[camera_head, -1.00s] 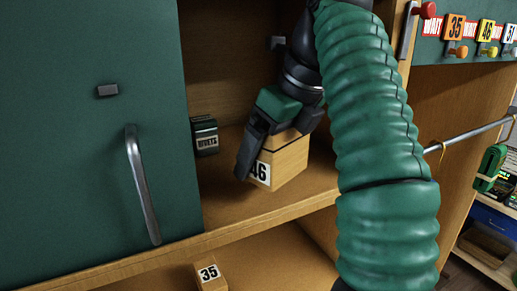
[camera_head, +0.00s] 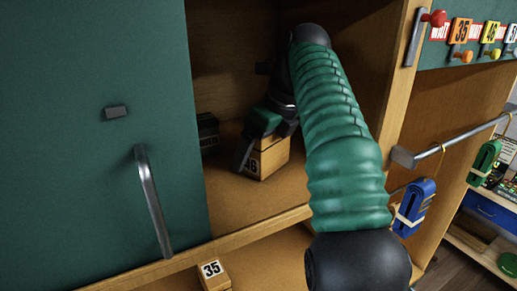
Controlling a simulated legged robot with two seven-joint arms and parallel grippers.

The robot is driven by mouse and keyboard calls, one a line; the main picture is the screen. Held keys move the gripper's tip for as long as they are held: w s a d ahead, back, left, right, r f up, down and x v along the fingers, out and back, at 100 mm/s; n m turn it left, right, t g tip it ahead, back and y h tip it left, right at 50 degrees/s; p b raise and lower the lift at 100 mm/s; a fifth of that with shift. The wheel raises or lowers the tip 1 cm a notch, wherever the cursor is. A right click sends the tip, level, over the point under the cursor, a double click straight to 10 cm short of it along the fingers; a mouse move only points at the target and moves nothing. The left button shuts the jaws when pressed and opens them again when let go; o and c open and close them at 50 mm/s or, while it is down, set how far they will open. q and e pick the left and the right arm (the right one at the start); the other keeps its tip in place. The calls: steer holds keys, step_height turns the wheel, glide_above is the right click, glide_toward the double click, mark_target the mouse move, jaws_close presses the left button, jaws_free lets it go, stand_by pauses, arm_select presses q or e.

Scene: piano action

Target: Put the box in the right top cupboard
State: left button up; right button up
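The wooden box marked 46 (camera_head: 270,160) is inside the open right top cupboard (camera_head: 255,198), deep on its shelf. It looks upright and at or just above the shelf; the exact contact is hard to see. My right gripper (camera_head: 262,146) has its dark fingers on either side of the box, one at its left and one partly hidden behind the arm. The fingers appear to touch the box. My green ribbed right arm (camera_head: 335,135) reaches in from the lower right and covers the cupboard's right part. My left gripper is not in view.
A dark small box (camera_head: 208,130) stands at the shelf's left, partly behind the closed green door (camera_head: 90,190) with its metal handle (camera_head: 152,200). A box marked 35 (camera_head: 212,273) sits on the lower shelf.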

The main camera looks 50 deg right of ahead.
steer(key=shift+w+f, duration=0.1)
steer(key=shift+w, duration=0.35)
steer(key=o, duration=1.3)
steer(key=shift+s+d, duration=0.15)
steer(key=shift+s, duration=0.3)
steer(key=shift+s+r, duration=0.1)
steer(key=shift+r, duration=0.2)
steer(key=v, duration=0.4)
steer(key=shift+r, duration=0.15)
steer(key=s+b, duration=0.2)
steer(key=s, duration=0.4)
steer(key=shift+s, duration=0.3)
steer(key=s, duration=0.5)
steer(key=shift+s+r, duration=0.2)
steer(key=shift+s+a, duration=0.2)
steer(key=shift+s, duration=0.15)
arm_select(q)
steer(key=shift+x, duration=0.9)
arm_select(e)
steer(key=shift+w+d+f, duration=0.15)
steer(key=shift+w, duration=0.35)
